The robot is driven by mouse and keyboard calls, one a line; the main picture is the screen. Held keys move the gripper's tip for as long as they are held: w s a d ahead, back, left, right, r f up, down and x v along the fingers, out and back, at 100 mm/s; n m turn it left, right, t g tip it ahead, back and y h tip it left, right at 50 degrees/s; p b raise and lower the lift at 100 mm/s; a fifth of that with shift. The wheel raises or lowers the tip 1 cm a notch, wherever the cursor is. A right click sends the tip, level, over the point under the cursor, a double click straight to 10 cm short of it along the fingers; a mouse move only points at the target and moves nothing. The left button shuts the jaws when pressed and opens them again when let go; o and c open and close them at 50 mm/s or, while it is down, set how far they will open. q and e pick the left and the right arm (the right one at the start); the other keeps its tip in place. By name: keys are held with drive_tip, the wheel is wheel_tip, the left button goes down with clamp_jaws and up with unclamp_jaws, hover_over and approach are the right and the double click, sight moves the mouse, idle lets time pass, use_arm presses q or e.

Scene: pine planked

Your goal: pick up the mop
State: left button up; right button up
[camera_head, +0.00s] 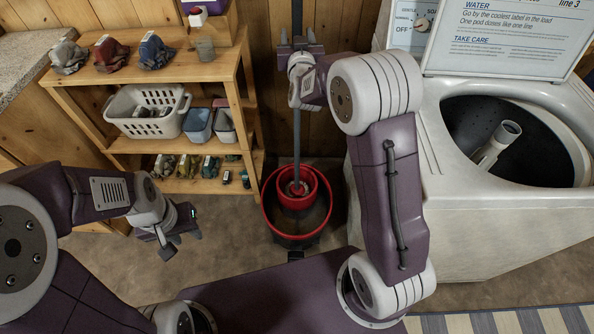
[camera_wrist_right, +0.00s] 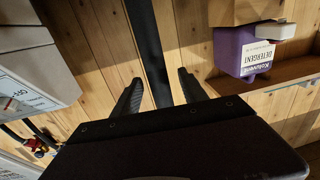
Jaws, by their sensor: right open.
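The mop stands upright, its dark grey handle (camera_head: 297,145) rising from a red bucket (camera_head: 270,212) on the floor in the head view. The mop's lower end is inside the bucket's red inner ring. My right gripper (camera_head: 298,38) is high on the handle, open, with one finger on each side. In the right wrist view the handle (camera_wrist_right: 147,45) runs down between the spread fingers of the right gripper (camera_wrist_right: 158,82), with gaps visible on both sides. My left gripper (camera_head: 183,243) is open and empty, low at the left, away from the mop.
A wooden shelf (camera_head: 125,73) with a white basket (camera_head: 148,112), bins and small items stands left of the mop. A white washing machine (camera_head: 490,215) with its lid up stands at the right. A purple detergent box (camera_wrist_right: 240,53) shows in the wrist view.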

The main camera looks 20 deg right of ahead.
drive_tip(key=w, duration=0.3)
drive_tip(key=shift+w+d, duration=0.25)
drive_tip(key=shift+d, duration=0.15)
use_arm(q)
drive_tip(key=shift+r, duration=0.1)
use_arm(e)
drive_tip(key=shift+s, duration=0.1)
